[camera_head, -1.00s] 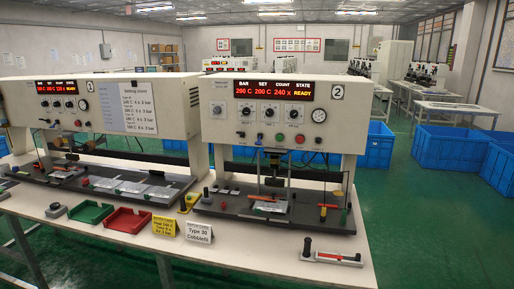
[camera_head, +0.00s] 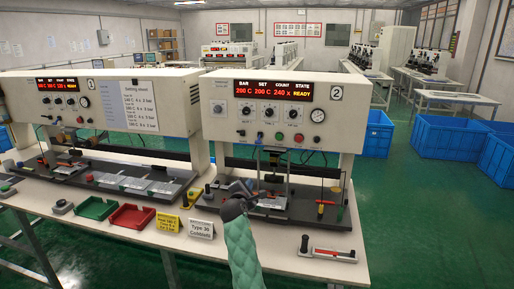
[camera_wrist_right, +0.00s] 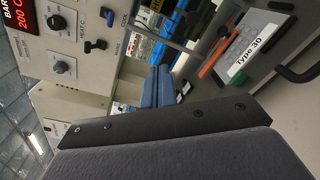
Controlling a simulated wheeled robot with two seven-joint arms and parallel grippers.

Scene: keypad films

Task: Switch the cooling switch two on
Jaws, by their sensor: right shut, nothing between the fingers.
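Machine 2 (camera_head: 225,95) stands on the white bench with a lit display reading READY. Its front panel carries knobs, small switches and coloured buttons. In the right wrist view a small dark switch (camera_wrist_right: 107,15) sits beside a label that appears to read COOL. My right gripper (camera_head: 243,187), on a green-sleeved arm, is shut and empty, in front of and below the panel. Its fingers show in the wrist view (camera_wrist_right: 159,86).
Below the panel are vertical rods and a dark base (camera_head: 305,212) with tools. Red (camera_head: 130,216) and green (camera_head: 97,208) trays, yellow and white signs, and a tool holder (camera_head: 328,253) lie along the front of the bench. Machine 1 (camera_head: 165,85) stands to the left.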

